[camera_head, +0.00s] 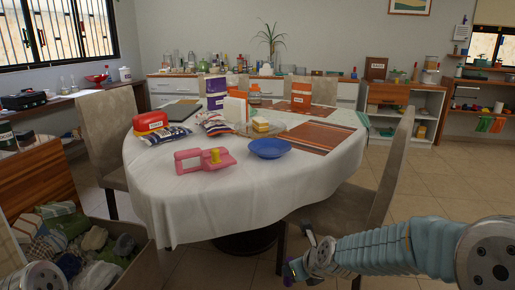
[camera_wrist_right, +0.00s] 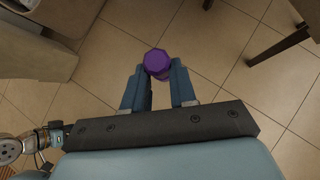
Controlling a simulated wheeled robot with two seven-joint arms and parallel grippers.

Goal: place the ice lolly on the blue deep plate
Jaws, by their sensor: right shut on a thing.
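The blue deep plate (camera_head: 269,149) stands empty on the white-clothed table (camera_head: 215,205), near its front right side. My right gripper (camera_wrist_right: 158,77) is shut on a purple thing (camera_wrist_right: 157,62), which I take to be the ice lolly; only its rounded end shows well. In the head view my right arm reaches in from the right, and a bit of purple (camera_head: 287,270) shows at its end. It is low, in front of the table and apart from the plate. My left gripper is not in view; only a piece of my left arm shows at the bottom left.
A pink toy-like object (camera_head: 204,160) stands left of the plate. A striped placemat (camera_head: 317,137) lies right of it, butter (camera_head: 262,125) and snack bags (camera_head: 214,123) behind. A chair (camera_head: 375,200) stands between my right arm and the table. A box of cloths (camera_head: 140,262) is at lower left.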

